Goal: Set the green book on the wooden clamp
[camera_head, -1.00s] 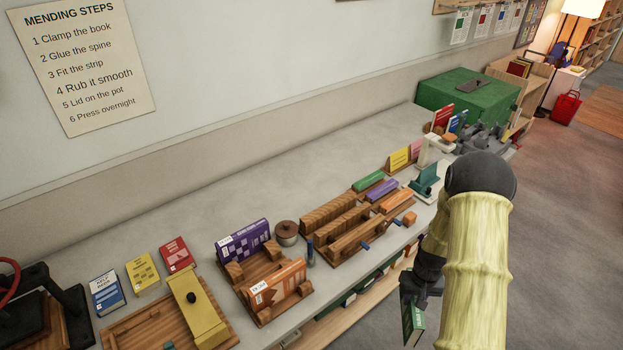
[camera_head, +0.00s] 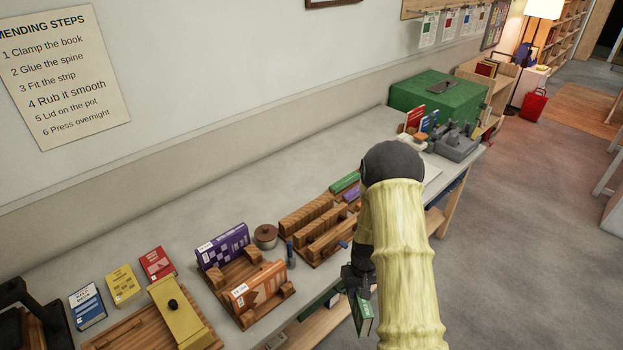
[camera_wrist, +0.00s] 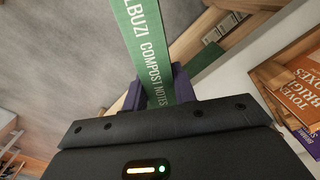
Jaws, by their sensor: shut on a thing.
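My gripper (camera_head: 357,284) is shut on the green book (camera_head: 362,313), which hangs tilted in front of the bench's front edge. In the wrist view the green book's spine (camera_wrist: 152,42), lettered "COMPOST NOTES", stands between the two purple fingers of my gripper (camera_wrist: 162,92). The wooden clamp seems to be the slatted wooden frame with a blue handle (camera_head: 322,233) on the bench, up and left of my gripper. My arm hides part of the bench to its right.
A wooden holder (camera_head: 262,272) bears a purple book (camera_head: 222,245) and an orange book (camera_head: 258,288). A brown-lidded pot (camera_head: 265,236) and a dark blue upright thing (camera_head: 291,254) stand between holder and clamp. The grey bench (camera_head: 190,222) is clear along the wall.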

